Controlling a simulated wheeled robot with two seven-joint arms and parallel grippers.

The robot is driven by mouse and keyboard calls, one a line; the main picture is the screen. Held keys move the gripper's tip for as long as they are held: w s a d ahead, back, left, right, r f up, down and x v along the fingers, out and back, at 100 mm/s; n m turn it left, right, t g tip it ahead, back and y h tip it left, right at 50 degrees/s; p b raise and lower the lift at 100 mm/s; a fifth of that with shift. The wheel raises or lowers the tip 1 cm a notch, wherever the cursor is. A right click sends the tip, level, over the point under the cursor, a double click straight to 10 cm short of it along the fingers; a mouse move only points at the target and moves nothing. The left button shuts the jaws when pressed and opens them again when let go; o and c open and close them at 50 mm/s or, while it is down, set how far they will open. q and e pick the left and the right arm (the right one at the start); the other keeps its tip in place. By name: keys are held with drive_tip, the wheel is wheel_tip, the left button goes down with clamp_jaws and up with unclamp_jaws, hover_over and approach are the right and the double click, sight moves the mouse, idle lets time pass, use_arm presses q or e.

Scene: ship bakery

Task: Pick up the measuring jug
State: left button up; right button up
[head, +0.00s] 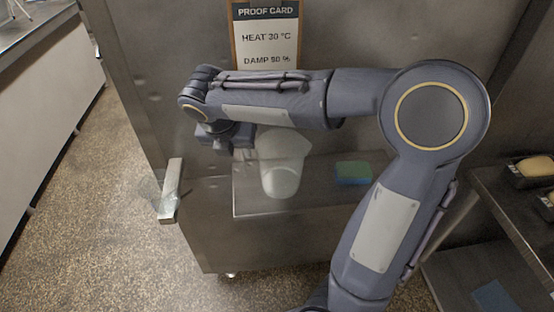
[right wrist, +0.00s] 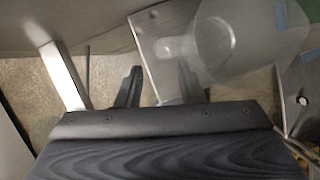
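The measuring jug (head: 282,168) is a pale, translucent vessel. It stands upright on a small metal shelf (head: 305,201) on the front of a steel cabinet, and my right arm hides part of its top. In the right wrist view the jug (right wrist: 228,38) shows at the upper right, beyond the fingers. My right gripper (head: 226,146) is just left of the jug at about its upper part. In the right wrist view its two fingers (right wrist: 160,82) are apart with nothing held between them. My left gripper is not in view.
A green and blue sponge (head: 353,173) lies on the shelf right of the jug. A metal door handle (head: 171,191) sticks out left of the shelf. A proof card (head: 268,38) hangs on the cabinet behind. A rack with loaf tins (head: 532,171) stands at the right. Floor is clear at the left.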

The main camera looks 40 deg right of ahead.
sight(241, 159)
drive_tip(key=x, duration=0.6)
drive_tip(key=shift+w+f+p, duration=0.1)
drive_tip(key=shift+f+p, duration=0.15)
drive_tip(key=shift+p, duration=0.05)
drive_tip(key=shift+c, duration=0.2)
clamp_jaws()
